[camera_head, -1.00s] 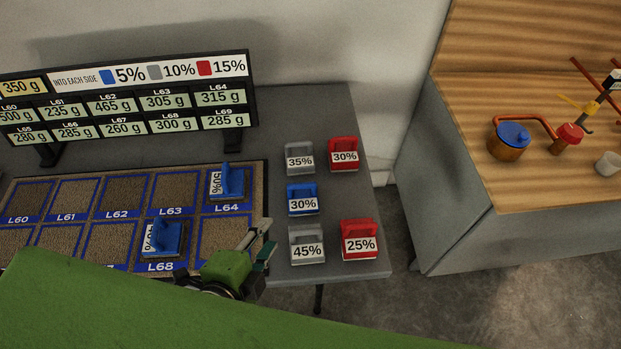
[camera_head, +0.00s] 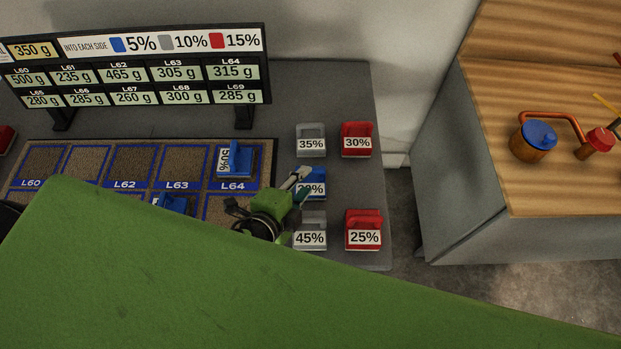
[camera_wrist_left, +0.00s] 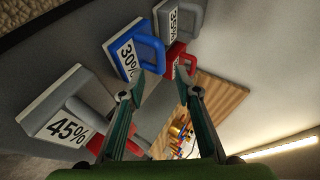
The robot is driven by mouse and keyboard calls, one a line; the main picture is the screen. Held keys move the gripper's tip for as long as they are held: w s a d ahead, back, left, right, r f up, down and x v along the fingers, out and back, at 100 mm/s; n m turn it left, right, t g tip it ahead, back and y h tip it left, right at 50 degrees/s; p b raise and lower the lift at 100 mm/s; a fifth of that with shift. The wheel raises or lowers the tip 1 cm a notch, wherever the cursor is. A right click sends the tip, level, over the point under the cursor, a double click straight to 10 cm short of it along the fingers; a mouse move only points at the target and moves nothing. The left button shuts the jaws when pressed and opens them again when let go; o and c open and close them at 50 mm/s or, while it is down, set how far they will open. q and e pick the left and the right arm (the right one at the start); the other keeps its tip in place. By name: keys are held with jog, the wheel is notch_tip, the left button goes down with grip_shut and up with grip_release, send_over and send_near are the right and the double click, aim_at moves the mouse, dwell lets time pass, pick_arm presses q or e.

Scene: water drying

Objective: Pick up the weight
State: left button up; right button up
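A blue weight labelled 30% (camera_head: 312,190) stands on the grey table, partly hidden behind my left gripper (camera_head: 302,184). In the left wrist view the blue weight (camera_wrist_left: 131,55) with its loop handle lies just beyond my fingertips (camera_wrist_left: 157,95). The two fingers are spread apart with nothing held between them. Grey weights labelled 35% (camera_head: 310,140) and 45% (camera_head: 310,231) and red weights labelled 30% (camera_head: 357,140) and 25% (camera_head: 364,231) stand around it. A blue 50% weight (camera_head: 235,159) sits on L64. My right gripper is not in view.
Another blue weight (camera_head: 171,203) on the pad grid is mostly hidden behind my green arm. A sign board (camera_head: 150,66) stands at the back of the table. A wooden-topped bench (camera_head: 540,190) with a blue-lidded copper pot (camera_head: 534,143) is at the right, across a floor gap.

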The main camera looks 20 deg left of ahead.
aim_at(314, 172)
pick_arm(q)
jog(key=p+x, duration=0.1)
jog(key=x, duration=0.3)
jog(key=shift+w+d, duration=0.2)
jog(key=shift+w, duration=0.2)
jog(key=shift+f, duration=0.1)
jog(key=shift+c, duration=0.3)
jog(key=c, duration=0.7)
grip_shut()
